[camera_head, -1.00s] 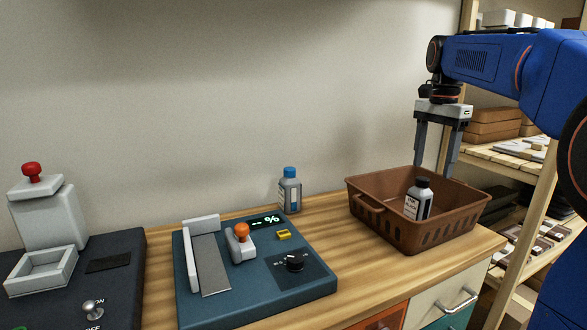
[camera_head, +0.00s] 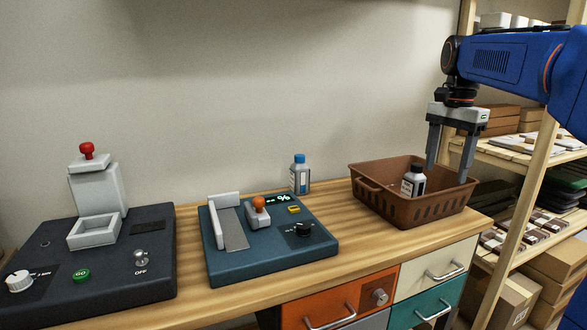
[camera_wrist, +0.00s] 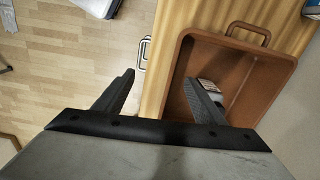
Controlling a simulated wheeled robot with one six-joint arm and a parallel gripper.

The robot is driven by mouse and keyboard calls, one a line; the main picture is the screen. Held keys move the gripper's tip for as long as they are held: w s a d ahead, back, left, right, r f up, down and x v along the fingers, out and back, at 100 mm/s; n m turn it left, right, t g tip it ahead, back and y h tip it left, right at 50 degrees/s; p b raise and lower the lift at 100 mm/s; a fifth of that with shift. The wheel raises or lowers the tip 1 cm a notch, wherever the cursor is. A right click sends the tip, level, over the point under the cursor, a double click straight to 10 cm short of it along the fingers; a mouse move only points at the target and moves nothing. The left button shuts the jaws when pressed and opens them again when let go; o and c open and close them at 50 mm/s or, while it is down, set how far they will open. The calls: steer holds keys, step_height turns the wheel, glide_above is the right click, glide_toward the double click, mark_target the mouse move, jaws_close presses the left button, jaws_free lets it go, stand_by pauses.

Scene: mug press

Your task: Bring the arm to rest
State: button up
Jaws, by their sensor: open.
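My gripper (camera_head: 452,156) is open and points down over the right part of the brown basket (camera_head: 368,201). A bottle with a dark cap and a pale label (camera_head: 413,183) stands in the basket, to the left of my fingers and apart from them. In the wrist view my gripper (camera_wrist: 162,82) shows two spread fingers with nothing between them. There the basket (camera_wrist: 283,72) lies beyond the right finger, and the bottle (camera_wrist: 212,90) is partly hidden by that finger.
A blue-capped bottle (camera_head: 300,176) stands near the wall. A teal device (camera_head: 262,262) and a dark device with a red knob (camera_head: 150,281) sit on the wooden table (camera_head: 370,245). A shelf (camera_head: 540,150) stands at the right. Drawers (camera_head: 440,270) are under the table.

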steer(key=s+a+f+n+t, duration=0.1)
steer(key=s+a+f+n, duration=0.2)
steer(key=s+f, duration=0.5)
steer(key=s+a+f+n+t, duration=0.2)
steer(key=s+f+n, duration=0.3)
steer(key=s+f, duration=0.3)
steer(key=s+a+f+n+t, duration=0.1)
steer(key=s+a+f+n, duration=0.2)
steer(key=s+f, duration=0.5)
steer(key=s+n, duration=0.1)
steer(key=s, duration=0.3)
steer(key=shift+s+a+f+n+t, duration=0.2)
steer(key=shift+s+a+n+t, duration=0.1)
steer(key=shift+n, duration=0.1)
